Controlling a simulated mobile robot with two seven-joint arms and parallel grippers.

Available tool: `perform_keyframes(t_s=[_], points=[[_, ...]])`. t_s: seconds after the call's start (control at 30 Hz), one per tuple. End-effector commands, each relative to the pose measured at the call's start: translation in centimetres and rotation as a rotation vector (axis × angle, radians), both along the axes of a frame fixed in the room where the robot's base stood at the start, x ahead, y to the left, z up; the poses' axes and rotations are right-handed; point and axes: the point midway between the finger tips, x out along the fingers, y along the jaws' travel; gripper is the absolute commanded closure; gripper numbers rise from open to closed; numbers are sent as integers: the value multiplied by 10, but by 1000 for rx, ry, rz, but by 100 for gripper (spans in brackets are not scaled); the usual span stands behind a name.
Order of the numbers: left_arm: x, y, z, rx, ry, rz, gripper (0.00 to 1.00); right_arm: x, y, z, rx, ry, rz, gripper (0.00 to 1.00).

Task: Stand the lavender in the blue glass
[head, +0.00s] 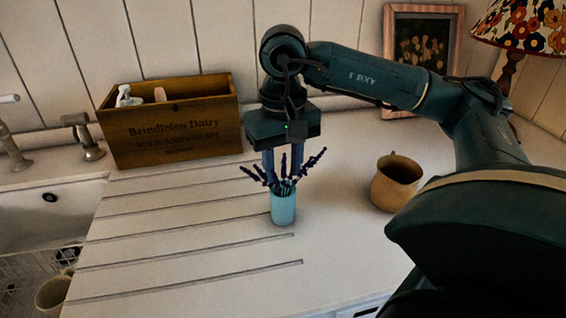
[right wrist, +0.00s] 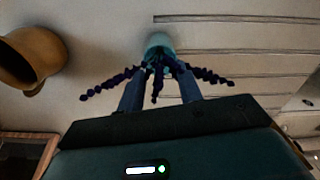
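The blue glass (head: 283,208) stands upright on the white counter. The purple lavender (head: 313,163) stands in it with its flower heads fanned out above the rim. My right gripper (head: 283,172) points down directly over the glass. Its two fingers are apart, on either side of the lavender stems. In the right wrist view the lavender (right wrist: 208,75) spreads past both fingers, and part of the glass (right wrist: 158,42) shows beyond the fingertips. The stems low in the glass are mostly hidden. My left gripper is not in view.
A brown jug (head: 396,183) stands right of the glass. A wooden crate (head: 172,125) with bottles stands at the back left. The sink (head: 45,215) is at the left edge. A picture frame (head: 422,55) and a lamp (head: 525,28) stand behind my arm. The grooved counter in front is clear.

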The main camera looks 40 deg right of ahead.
Motion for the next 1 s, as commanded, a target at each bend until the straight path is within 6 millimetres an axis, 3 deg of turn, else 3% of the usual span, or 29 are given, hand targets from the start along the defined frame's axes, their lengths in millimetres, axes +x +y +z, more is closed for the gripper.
perform_keyframes(t_s=[0.27, 0.47, 0.7, 1.0], points=[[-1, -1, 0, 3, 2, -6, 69, 1, 0, 12, 1, -4, 0, 65], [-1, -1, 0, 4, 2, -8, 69, 1, 1, 52, 3, -5, 0, 65], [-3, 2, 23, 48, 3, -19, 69, 0, 0, 110, -1, -5, 0, 65], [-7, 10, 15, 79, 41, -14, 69, 0, 0, 132, 0, -1, 0, 65]])
